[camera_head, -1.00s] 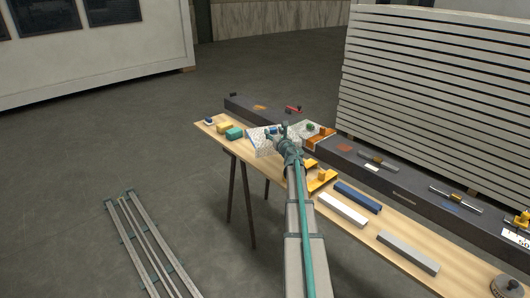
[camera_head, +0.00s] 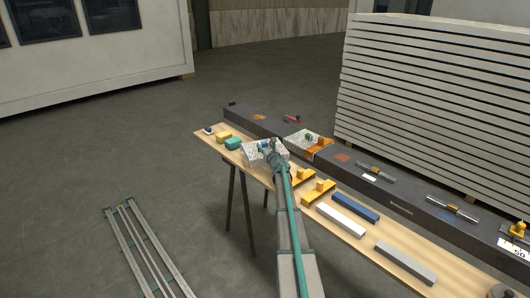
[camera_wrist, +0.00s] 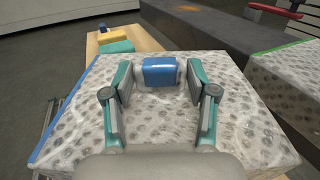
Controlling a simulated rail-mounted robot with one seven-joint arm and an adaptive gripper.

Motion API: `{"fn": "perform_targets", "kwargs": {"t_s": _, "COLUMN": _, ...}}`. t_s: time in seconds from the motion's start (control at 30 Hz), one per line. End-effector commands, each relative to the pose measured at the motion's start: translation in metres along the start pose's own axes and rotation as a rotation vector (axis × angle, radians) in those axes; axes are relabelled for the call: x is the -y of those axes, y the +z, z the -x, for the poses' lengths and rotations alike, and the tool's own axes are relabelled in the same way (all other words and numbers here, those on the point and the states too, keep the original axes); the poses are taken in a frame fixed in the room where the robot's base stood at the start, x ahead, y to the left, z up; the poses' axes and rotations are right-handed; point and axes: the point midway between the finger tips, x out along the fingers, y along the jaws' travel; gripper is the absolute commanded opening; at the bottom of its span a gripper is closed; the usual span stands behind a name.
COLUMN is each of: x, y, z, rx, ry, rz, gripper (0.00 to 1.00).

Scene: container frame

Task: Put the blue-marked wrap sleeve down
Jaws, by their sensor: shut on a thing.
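The blue-marked wrap sleeve (camera_head: 252,158) is a pale, bubble-wrapped block over the far half of the wooden table. In the wrist view, it fills the middle (camera_wrist: 75,125), with a blue strip along its left edge and a blue grip block (camera_wrist: 159,72) on top. My gripper (camera_wrist: 159,80) is shut on this grip block, one finger on each side. In the head view, my gripper (camera_head: 272,152) hides part of the sleeve. I cannot tell whether the underside touches the table. A similar green-marked sleeve (camera_head: 300,137) lies on the dark beam behind.
The wooden table (camera_head: 390,240) carries yellow (camera_head: 223,136) and teal (camera_head: 234,144) blocks beyond the sleeve. Yellow brackets (camera_head: 318,191), a blue bar (camera_head: 356,207), a white bar (camera_head: 341,220) and a grey bar (camera_head: 405,262) lie nearer. The dark beam (camera_head: 400,204) runs behind the table.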

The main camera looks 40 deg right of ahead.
Motion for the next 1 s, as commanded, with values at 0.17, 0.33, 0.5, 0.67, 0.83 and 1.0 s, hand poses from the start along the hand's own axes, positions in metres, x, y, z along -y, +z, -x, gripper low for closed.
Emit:
{"fn": "perform_targets", "kwargs": {"t_s": 0.17, "x": 0.0, "y": -0.021, "z": -0.006, "rx": -0.002, "ry": 0.001, "rz": -0.002, "gripper": 0.17}}
{"fn": "perform_targets", "kwargs": {"t_s": 0.33, "x": 0.0, "y": -0.036, "z": -0.005, "rx": 0.0, "ry": 0.0, "rz": -0.001, "gripper": 0.17}}
{"fn": "perform_targets", "kwargs": {"t_s": 0.5, "x": 0.0, "y": -0.037, "z": -0.005, "rx": 0.0, "ry": 0.0, "rz": 0.0, "gripper": 0.17}}
{"fn": "perform_targets", "kwargs": {"t_s": 0.67, "x": 0.0, "y": -0.039, "z": -0.005, "rx": 0.0, "ry": 0.0, "rz": 0.0, "gripper": 0.17}}
{"fn": "perform_targets", "kwargs": {"t_s": 0.83, "x": 0.0, "y": -0.039, "z": -0.005, "rx": 0.0, "ry": 0.0, "rz": 0.0, "gripper": 0.64}}
{"fn": "perform_targets", "kwargs": {"t_s": 1.0, "x": 0.0, "y": -0.039, "z": -0.005, "rx": 0.0, "ry": 0.0, "rz": 0.0, "gripper": 0.82}}
